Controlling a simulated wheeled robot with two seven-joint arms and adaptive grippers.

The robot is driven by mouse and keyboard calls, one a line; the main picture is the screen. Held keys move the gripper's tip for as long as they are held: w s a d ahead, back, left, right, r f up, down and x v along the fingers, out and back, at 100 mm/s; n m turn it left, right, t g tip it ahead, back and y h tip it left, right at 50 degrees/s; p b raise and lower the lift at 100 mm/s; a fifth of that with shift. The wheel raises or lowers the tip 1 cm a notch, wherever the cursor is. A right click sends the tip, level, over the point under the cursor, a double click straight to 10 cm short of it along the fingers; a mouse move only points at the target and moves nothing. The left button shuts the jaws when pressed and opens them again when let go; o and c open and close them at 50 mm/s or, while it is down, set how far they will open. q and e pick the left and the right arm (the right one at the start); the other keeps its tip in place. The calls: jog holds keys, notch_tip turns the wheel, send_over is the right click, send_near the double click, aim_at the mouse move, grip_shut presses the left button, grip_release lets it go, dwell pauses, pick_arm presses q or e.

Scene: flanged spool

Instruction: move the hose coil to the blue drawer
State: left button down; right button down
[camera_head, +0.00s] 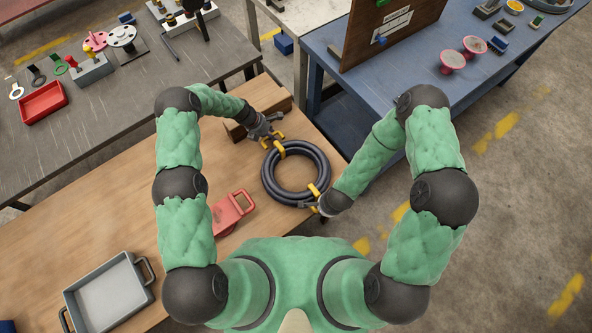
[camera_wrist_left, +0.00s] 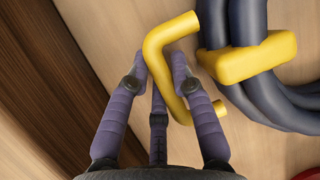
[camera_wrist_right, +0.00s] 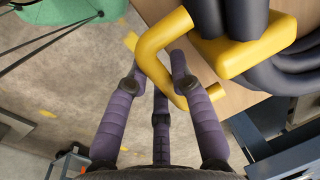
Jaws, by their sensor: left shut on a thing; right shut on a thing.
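The hose coil (camera_head: 269,173) is a dark grey ring with yellow straps and yellow handles, at the right end of the wooden table (camera_head: 60,225). My left gripper (camera_head: 271,134) is shut on the coil's far yellow handle, also seen between its fingers in the left wrist view (camera_wrist_left: 160,62). My right gripper (camera_head: 316,209) is shut on the near yellow handle, which the right wrist view (camera_wrist_right: 150,50) shows between its fingers, over the table's edge. A blue bench (camera_head: 425,75) stands at the upper right; I cannot clearly make out a drawer in it.
A wooden block (camera_head: 285,95) lies just behind my left gripper. A red holder (camera_head: 232,210) and a grey tray (camera_head: 105,290) stand on the wooden table to the left. An upright brown board (camera_head: 370,35) and pink spools (camera_head: 453,62) stand on the blue bench. Floor at right is open.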

pick_arm(q)
jog(key=shift+w+r, duration=0.1)
jog(key=shift+r, duration=0.1)
pick_arm(e)
jog(key=shift+r, duration=0.2)
